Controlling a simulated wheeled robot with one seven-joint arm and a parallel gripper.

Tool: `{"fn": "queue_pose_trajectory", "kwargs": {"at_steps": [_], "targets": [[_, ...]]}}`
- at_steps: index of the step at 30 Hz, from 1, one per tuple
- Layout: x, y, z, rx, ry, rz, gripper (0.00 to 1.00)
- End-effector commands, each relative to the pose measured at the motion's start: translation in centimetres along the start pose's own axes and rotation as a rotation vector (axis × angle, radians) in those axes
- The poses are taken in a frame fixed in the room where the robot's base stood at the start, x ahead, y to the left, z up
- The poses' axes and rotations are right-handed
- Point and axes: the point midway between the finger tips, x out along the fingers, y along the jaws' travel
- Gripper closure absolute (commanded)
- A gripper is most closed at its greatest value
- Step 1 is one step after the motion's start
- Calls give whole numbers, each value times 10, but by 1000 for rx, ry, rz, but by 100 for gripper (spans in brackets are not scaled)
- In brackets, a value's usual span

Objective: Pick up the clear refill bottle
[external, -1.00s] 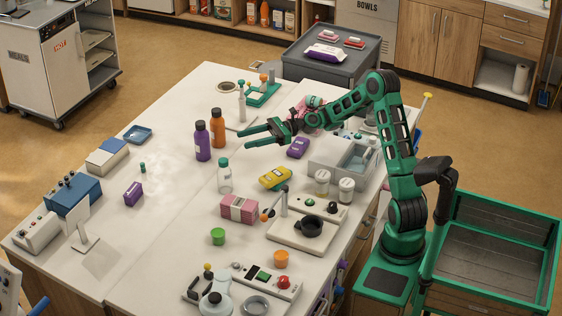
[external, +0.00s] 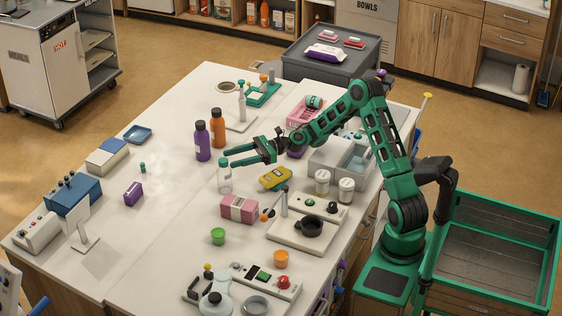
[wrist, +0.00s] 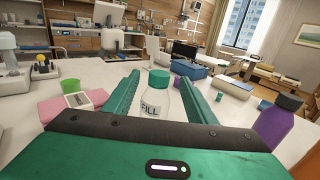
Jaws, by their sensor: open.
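The clear refill bottle (external: 224,180) stands upright on the white table. It has a teal cap and a label partly reading "FILL" in the wrist view (wrist: 155,106). My gripper (external: 226,157) is open, with its fingers pointing left at the bottle's cap in the external view. In the wrist view the bottle shows between the two green fingers of my gripper (wrist: 160,92), in front of the palm. The palm edge hides the bottle's lower part. I cannot tell whether a finger touches it.
A purple bottle (external: 202,141) and an orange bottle (external: 217,128) stand behind the clear bottle. A yellow pack (external: 275,178) and a pink box (external: 239,208) lie nearby to the right and front. The table left of the bottle is mostly clear.

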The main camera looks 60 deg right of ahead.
Motion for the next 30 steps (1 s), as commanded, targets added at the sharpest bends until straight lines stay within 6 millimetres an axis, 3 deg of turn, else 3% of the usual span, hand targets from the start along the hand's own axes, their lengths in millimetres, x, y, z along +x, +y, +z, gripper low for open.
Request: {"fn": "queue_pose_trajectory", "kwargs": {"at_steps": [12, 19, 25, 30], "targets": [[48, 0, -1, -1, 1, 1, 49], [49, 0, -1, 0, 1, 0, 49], [49, 0, -1, 0, 1, 0, 97], [49, 0, -1, 0, 0, 0, 100]]}}
